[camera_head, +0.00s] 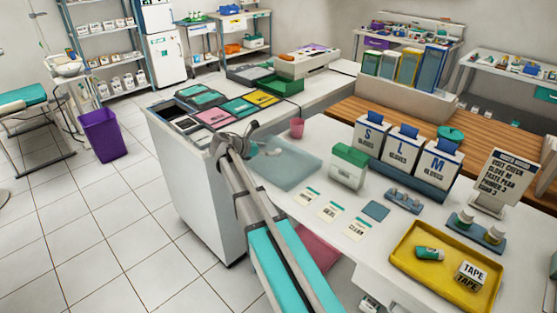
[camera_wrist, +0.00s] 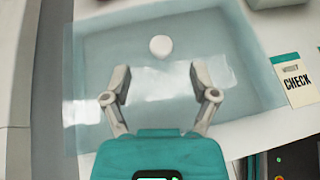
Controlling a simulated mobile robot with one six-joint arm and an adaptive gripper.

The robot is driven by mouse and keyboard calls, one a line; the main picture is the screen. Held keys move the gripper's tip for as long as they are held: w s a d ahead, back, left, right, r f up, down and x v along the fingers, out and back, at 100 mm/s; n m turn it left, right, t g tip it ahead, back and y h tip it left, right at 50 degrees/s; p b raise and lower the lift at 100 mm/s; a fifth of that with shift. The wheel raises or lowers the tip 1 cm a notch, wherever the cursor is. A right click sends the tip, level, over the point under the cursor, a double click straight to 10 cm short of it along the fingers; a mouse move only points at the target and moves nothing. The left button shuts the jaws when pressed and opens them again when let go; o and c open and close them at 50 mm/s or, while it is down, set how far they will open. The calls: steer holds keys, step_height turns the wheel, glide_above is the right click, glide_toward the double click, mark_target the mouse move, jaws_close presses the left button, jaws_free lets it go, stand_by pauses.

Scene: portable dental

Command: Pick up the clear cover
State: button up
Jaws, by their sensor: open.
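The clear cover (camera_head: 292,170) is a flat, see-through, pale blue rectangle on the white counter. In the wrist view the clear cover (camera_wrist: 100,60) fills most of the picture, with a round white knob (camera_wrist: 160,46) on it. My gripper (camera_wrist: 158,80) is open and empty, its two fingers spread over the cover. The knob lies just ahead of the gap between the fingertips. In the head view my gripper (camera_head: 240,143) is at the cover's left side and hides part of it. The height of the fingers above the cover is hard to tell.
A pink cup (camera_head: 297,128) stands behind the cover, and a green-and-white box (camera_head: 348,167) to its right. A CHECK card (camera_wrist: 296,80) lies beside its right edge. Coloured trays (camera_head: 212,115) are at the back left. A yellow tray (camera_head: 408,262) is at the front right.

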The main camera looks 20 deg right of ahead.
mark_target(277, 150)
steer(key=shift+b+x, duration=1.15)
steer(key=shift+x, duration=1.45)
jaws_close()
